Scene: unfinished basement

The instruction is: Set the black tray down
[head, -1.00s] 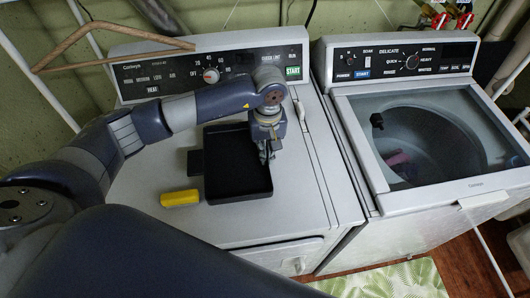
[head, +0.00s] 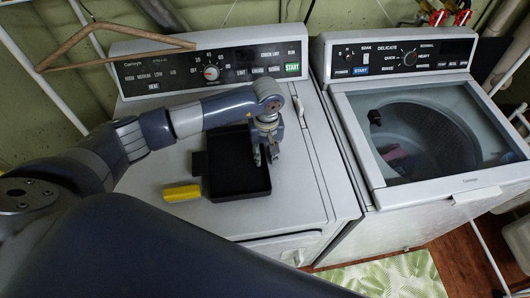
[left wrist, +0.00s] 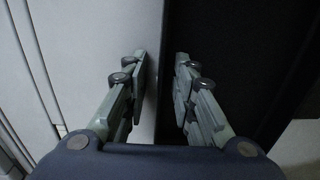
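The black tray (head: 238,194) lies flat on top of the white dryer at left. It looks empty. My left gripper (head: 265,157) is at the tray's right side, with its fingers pointing down and apart. In the left wrist view the open fingers (left wrist: 160,82) stand on either side of the tray's edge, one over the pale dryer top and one over the dark tray (left wrist: 232,60). I see a gap between the fingers and the tray edge. My right gripper is not in view.
A yellow block (head: 182,192) lies left of the tray on the dryer top (head: 300,190). A dark flat piece (head: 199,163) sits against the tray's left side. The control panel (head: 215,68) rises behind. A washer (head: 425,130) with a see-through lid stands to the right.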

